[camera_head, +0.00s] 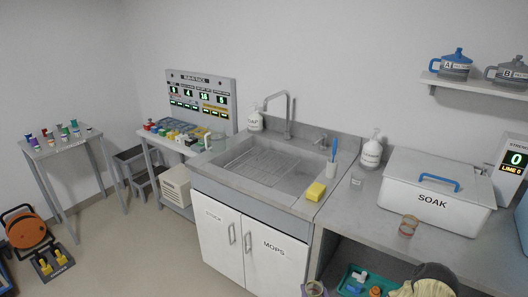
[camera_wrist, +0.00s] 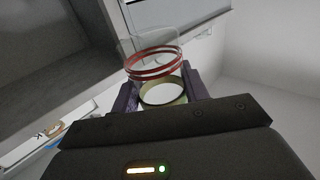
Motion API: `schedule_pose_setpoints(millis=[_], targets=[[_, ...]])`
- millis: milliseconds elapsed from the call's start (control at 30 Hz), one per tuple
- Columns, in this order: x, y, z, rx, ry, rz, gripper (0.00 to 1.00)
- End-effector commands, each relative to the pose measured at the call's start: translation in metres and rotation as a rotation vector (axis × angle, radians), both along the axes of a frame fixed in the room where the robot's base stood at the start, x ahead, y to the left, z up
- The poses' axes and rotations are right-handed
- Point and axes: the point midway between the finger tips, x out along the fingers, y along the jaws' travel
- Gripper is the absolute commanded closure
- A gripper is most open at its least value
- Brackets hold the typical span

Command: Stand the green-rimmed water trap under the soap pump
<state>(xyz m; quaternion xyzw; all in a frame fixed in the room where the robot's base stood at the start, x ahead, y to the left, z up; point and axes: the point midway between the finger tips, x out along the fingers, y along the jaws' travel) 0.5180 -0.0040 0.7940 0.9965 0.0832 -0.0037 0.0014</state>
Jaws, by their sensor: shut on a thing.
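My gripper (camera_wrist: 160,86), with purple fingers in the wrist view, is shut on a small clear jar with a dull olive-green rim, the water trap (camera_wrist: 161,99). What seems to be the same trap (camera_head: 314,288) shows at the bottom edge of the head view, partly cut off, below the counter top. A white pump bottle marked SOAP (camera_head: 254,121) stands at the back left of the sink. A second white pump bottle (camera_head: 372,151) stands right of the sink; its label is too small to read.
A red-rimmed jar (camera_head: 408,226) stands on the counter before the SOAK box (camera_head: 432,195); a red-rimmed jar also shows beyond my fingers (camera_wrist: 152,62). A clear cup (camera_head: 357,179), yellow sponge (camera_head: 316,191) and brush cup (camera_head: 332,168) stand near the sink's right. A teal tray (camera_head: 345,287) is below.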

Motion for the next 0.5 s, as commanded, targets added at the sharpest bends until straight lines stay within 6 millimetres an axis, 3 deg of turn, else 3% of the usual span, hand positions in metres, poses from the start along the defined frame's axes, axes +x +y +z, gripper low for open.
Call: schedule_pose_setpoints(millis=[500], targets=[[-0.026, 0.003, 0.008, 0.005, -0.007, -0.166, 0.77]])
